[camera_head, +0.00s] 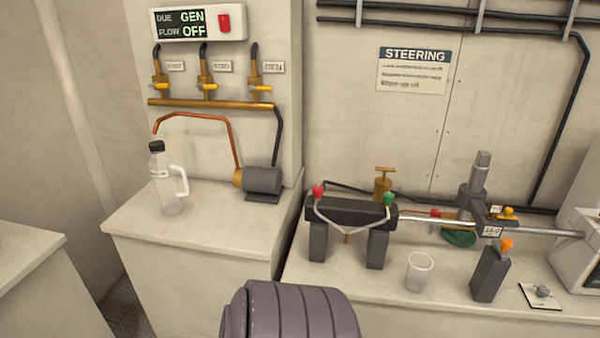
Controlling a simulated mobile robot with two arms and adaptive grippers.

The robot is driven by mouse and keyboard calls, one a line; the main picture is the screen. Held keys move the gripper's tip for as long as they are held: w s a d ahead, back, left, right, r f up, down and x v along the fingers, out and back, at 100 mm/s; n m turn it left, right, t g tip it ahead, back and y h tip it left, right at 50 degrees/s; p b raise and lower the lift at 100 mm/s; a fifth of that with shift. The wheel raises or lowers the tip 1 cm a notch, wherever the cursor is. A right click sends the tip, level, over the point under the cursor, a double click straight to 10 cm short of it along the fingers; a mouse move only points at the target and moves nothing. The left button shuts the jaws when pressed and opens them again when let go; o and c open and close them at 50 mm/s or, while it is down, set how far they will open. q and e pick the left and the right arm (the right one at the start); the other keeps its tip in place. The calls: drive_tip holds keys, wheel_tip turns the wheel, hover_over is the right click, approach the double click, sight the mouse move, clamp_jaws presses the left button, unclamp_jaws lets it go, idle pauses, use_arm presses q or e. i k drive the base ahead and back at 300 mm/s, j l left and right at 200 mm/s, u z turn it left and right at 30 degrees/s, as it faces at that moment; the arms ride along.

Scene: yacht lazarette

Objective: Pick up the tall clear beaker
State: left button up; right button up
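A small clear beaker (419,271) stands upright on the right-hand counter, near its front edge, and looks empty. It is the only open clear vessel in view. A clear bottle (168,185) with a black cap and a side handle stands on the left counter. Neither of my grippers shows in the head view, so I cannot see whether they are open or shut.
Beside the beaker stand a dark block with an orange knob (489,272) and the steering rig (350,213) behind it. A pump (262,182) sits on the left counter (215,225). A ribbed grey-purple form (290,312) fills the bottom middle.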

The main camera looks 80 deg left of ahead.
sight(419, 265)
drive_tip(key=u, duration=2.3)
